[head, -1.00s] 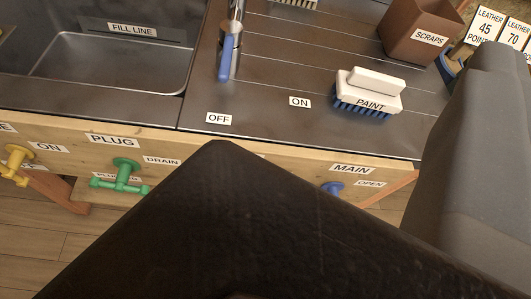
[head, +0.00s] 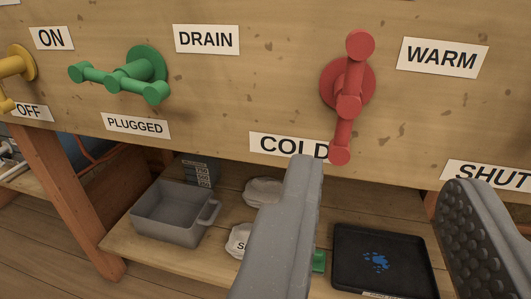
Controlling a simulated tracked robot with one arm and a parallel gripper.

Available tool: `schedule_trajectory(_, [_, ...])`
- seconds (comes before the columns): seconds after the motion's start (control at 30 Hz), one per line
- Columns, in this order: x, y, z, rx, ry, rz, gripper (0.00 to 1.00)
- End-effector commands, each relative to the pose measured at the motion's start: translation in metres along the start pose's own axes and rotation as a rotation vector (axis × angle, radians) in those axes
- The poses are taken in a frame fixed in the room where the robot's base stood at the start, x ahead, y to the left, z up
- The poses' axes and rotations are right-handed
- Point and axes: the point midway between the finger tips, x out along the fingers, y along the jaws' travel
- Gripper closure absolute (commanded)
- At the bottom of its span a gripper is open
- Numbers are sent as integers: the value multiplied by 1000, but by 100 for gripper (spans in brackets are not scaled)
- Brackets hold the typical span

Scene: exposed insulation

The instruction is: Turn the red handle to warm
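The red handle (head: 348,104) is on the wooden front panel (head: 255,85), right of centre in the head view. Its bar stands almost vertical, its lower end over the right edge of the COLD label (head: 290,146). The WARM label (head: 443,57) is to the upper right of the handle. My gripper (head: 385,175) is open, with one finger below the COLD label and the other at the right. The handle's lower end lies between the fingers in the picture. The fingers appear nearer the camera than the handle, and I see no contact.
A green handle (head: 125,76) and a yellow handle (head: 18,68) are on the panel's left. A shelf (head: 130,240) underneath holds a grey bin (head: 172,213), white pieces (head: 264,192) and a black tray (head: 385,262). A SHUT label (head: 490,177) is at the right.

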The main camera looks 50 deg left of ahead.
Motion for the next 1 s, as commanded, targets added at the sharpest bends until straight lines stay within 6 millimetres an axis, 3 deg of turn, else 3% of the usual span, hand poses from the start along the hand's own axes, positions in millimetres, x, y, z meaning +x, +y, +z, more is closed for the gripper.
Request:
schedule_trajectory(0.13, [2,-4,8,13,5,-12,64])
schedule_trajectory(0.27, [15,-5,8,11,6,-16,64])
schedule_trajectory(0.8, [109,-6,7,9,5,-13,64])
schedule_trajectory(1.0, [128,-5,8,11,3,-11,64])
